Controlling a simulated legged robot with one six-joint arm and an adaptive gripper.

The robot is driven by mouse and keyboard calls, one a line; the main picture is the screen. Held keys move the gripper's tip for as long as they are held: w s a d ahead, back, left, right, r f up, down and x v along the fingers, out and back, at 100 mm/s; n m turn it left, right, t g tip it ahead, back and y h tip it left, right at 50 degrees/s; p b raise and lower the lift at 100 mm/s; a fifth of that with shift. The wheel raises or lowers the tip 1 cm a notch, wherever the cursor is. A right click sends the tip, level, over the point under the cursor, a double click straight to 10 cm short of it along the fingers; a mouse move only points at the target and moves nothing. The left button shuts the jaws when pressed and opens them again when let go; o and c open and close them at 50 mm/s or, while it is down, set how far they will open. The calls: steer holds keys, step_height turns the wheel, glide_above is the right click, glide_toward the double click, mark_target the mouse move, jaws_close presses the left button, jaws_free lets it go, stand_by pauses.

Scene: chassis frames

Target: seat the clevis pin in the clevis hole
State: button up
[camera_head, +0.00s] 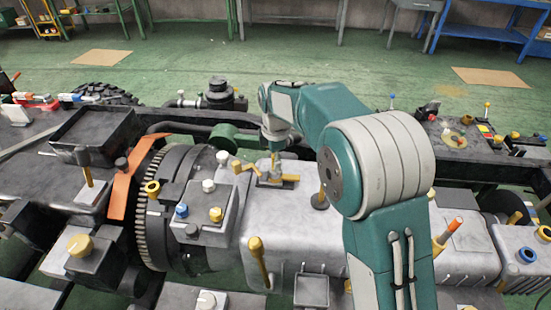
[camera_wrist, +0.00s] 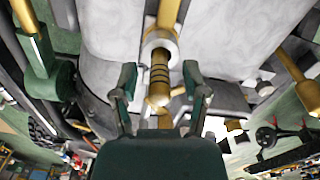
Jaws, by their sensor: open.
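The clevis pin, a brass rod with dark rings (camera_wrist: 160,76), lies between my gripper's two fingers (camera_wrist: 158,70) in the wrist view. The fingers are spread, with a gap showing on each side of the rod. Its upper part meets a pale collar (camera_wrist: 158,41), which looks like the clevis hole's rim; more brass shows beyond the collar. I cannot tell how deep the pin sits. In the head view my gripper (camera_head: 276,138) is above a brass piece on a small grey bracket (camera_head: 274,182) on the silver housing. The arm and gripper partly hide this spot.
A brass crank-like handle (camera_head: 241,167) stands just left of the bracket. A block with blue and yellow knobs (camera_head: 203,218) is further left. A yellow-topped lever (camera_head: 257,255) rises in front. An orange strap (camera_head: 125,190) crosses the left side. Open green floor (camera_head: 300,68) lies behind.

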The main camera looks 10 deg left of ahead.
step_height(320, 180, up, 12)
steer(key=shift+a+f, duration=0.1)
steer(key=shift+f, duration=0.05)
steer(key=s+d+r+m+t, duration=0.1)
steer(key=s+d+r+m, duration=0.4)
steer(key=d, duration=0.3)
steer(key=s+d+r+m+t, duration=0.25)
steer(key=s+d+m, duration=0.25)
steer(key=s+d, duration=0.25)
steer(key=s+d+f+m+t, duration=0.1)
steer(key=s+d+f+m, duration=0.2)
steer(key=s+d+m, duration=0.2)
steer(key=s+d+f+m+t, duration=0.1)
steer(key=s+d+f+m, duration=0.2)
steer(key=s, duration=0.7)
steer(key=d+m, duration=0.2)
steer(key=m, duration=0.1)
steer(key=shift+s+m, duration=0.3)
steer(key=shift+s, duration=0.1)
steer(key=shift+d, duration=0.1)
steer(key=shift+c, duration=0.3)
